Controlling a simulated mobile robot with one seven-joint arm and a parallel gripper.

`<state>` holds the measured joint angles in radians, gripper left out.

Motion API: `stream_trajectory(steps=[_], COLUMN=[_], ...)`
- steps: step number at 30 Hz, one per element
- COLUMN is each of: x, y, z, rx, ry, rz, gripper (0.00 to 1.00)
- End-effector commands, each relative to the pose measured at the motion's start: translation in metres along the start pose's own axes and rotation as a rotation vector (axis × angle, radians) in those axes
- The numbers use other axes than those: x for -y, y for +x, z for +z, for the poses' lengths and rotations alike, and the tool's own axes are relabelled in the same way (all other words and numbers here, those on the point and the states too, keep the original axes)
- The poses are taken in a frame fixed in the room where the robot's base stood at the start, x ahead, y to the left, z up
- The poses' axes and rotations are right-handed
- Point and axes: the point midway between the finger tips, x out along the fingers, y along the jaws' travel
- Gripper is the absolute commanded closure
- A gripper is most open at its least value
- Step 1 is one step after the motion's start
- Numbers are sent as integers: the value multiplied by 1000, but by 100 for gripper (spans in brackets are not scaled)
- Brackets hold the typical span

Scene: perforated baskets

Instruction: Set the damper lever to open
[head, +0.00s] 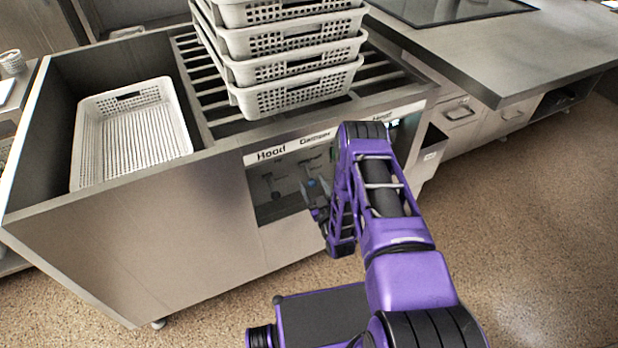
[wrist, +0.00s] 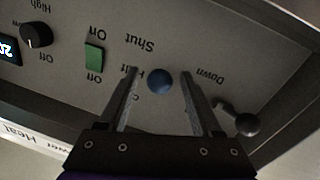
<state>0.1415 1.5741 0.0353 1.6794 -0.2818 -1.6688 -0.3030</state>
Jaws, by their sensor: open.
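A blue ball knob (wrist: 160,80), which appears to be the damper lever's end, sits on the grey panel in the wrist view. The word "Shut" is printed above it in the picture, and a partly hidden label starting with "H" is just beside it. No "Open" label is visible. My gripper (wrist: 158,72) is open, its two fingers on either side of the blue knob; I cannot tell whether either touches it. In the head view my gripper (head: 318,212) is at the recessed panel under the "Hood" label, partly hidden by my arm.
In the wrist view, a black lever (wrist: 236,118) near "Down" is close to the right finger. A green On/Off switch (wrist: 94,57) and black dial (wrist: 37,35) lie left. White baskets (head: 290,95) are stacked above the panel; another basket (head: 130,135) is in the left well.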

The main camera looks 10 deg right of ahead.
Motion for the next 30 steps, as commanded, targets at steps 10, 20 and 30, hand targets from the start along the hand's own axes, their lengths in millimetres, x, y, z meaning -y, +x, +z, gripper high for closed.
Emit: stream_trajectory(steps=[10,20,30], x=[0,0,0], y=[37,38,38], z=[0,0,0], rx=[0,1,1], ry=[0,0,0], rz=[1,1,1], gripper=[34,43,100])
